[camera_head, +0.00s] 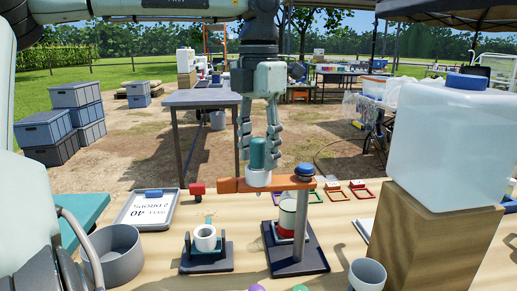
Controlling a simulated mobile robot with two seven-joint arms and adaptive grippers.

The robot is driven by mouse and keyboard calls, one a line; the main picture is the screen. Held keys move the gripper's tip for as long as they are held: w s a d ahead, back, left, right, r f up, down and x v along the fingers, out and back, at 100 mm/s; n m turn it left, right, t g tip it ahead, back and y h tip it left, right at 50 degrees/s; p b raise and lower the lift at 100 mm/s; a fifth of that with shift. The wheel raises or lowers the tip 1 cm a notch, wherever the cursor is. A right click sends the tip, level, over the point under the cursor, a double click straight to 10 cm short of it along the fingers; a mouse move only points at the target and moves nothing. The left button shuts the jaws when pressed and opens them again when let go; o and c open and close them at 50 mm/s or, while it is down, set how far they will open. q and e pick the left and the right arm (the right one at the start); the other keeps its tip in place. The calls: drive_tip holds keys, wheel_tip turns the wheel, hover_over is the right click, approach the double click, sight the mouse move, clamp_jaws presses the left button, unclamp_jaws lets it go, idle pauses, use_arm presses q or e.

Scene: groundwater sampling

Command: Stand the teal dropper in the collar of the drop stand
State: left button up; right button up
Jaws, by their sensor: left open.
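The drop stand (303,219) has a dark base, a post with a blue knob, and an orange arm reaching left to a white collar (258,179). The teal dropper (258,153) stands upright at the collar, its teal top showing above the white ring. Its lower part is hidden, so its depth in the collar cannot be told. My left gripper (259,148) points down from above, open, with one finger on each side of the dropper; a narrow gap seems to show beside it. My right gripper is not in view.
A red-and-white vial (287,217) is on the stand's base. A grey bowl (113,256) and a sign (148,209) lie left. A large white container (449,144) on a wooden block (425,236) blocks the right.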

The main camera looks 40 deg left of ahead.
use_arm(q)
drive_tip(key=shift+r, duration=0.1)
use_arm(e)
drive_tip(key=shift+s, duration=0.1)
use_arm(q)
drive_tip(key=shift+r, duration=0.3)
wheel_tip(320, 180, up, 11)
drive_tip(key=shift+f, duration=0.15)
drive_tip(key=shift+r, duration=0.4)
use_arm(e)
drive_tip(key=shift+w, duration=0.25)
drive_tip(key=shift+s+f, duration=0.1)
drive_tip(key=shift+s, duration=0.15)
